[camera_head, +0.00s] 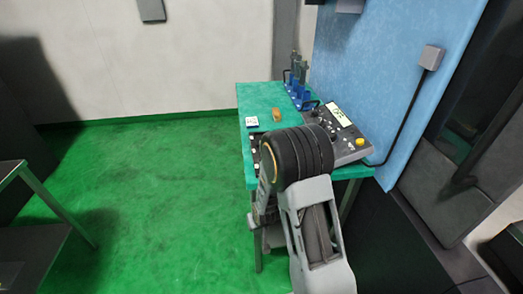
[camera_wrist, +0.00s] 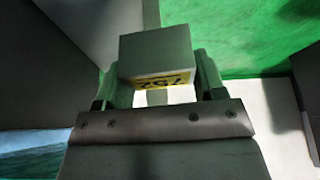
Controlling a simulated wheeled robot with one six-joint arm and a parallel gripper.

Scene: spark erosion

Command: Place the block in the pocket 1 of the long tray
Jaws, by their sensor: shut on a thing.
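The block (camera_wrist: 155,52) is a grey box with a yellow label bearing black characters. In the wrist view it sits between the two fingers of my gripper (camera_wrist: 160,82), which is shut on it. In the head view my own arm hides the block, and my gripper cannot be made out clearly. A dark strip (camera_head: 254,143) with light marks lies along the left edge of the green table, partly behind my arm. I cannot tell whether it is the long tray, and no pocket can be made out.
The green-topped table (camera_head: 256,98) carries a blue rack (camera_head: 298,92) with upright tools, a small orange-brown object (camera_head: 277,115), a white-and-blue card (camera_head: 252,122) and a control panel (camera_head: 345,145). A blue wall panel (camera_head: 385,60) borders its right side. Green floor (camera_head: 150,190) lies open to the left.

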